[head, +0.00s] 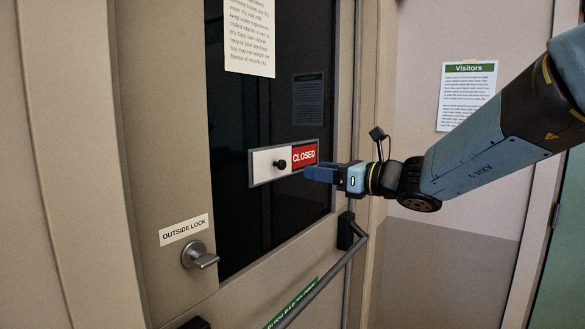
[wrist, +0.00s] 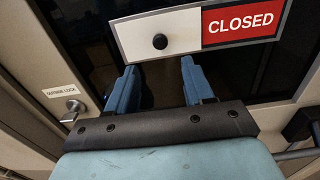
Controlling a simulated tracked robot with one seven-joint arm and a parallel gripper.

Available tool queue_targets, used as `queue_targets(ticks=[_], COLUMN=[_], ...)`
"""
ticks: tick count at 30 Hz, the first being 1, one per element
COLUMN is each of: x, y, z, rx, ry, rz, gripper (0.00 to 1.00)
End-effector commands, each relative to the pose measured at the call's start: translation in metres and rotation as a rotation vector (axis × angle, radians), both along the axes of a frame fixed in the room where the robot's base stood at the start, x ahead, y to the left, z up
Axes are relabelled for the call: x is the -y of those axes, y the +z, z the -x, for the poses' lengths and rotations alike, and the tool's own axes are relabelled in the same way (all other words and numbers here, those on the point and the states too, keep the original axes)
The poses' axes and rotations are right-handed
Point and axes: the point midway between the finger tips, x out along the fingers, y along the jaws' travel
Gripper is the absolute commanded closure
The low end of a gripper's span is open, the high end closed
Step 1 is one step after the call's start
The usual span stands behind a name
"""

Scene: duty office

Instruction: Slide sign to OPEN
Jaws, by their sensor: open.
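The sign (head: 265,164) is mounted on the dark glass of the door. Its right part shows a red panel reading CLOSED (head: 304,155), and its left part is a plain whitish slider with a black knob (head: 280,164). In the wrist view the knob (wrist: 160,41) is above and between my fingers, and the CLOSED panel (wrist: 241,22) is at the upper right. My gripper (head: 320,174) is open with blue fingers, just right of and slightly below the red panel in the head view. In the wrist view the fingers (wrist: 156,75) point up toward the sign, with nothing between them.
A door lever (head: 200,257) sits below an OUTSIDE LOCK label (head: 184,230) at lower left. A grey bar (head: 325,275) slants across the lower door. A paper notice (head: 250,35) hangs above the sign, and a Visitors notice (head: 467,95) is on the wall.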

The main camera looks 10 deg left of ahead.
Motion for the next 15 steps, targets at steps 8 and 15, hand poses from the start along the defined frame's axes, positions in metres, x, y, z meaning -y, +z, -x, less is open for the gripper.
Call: queue_targets(ticks=[8, 15], x=[-0.046, -0.074], y=[-0.001, 0.0], z=[-0.018, -0.03], rx=[0.0, 0.001], ry=[0.003, 0.002], rz=[0.001, 0.002], gripper=[0.48, 0.48])
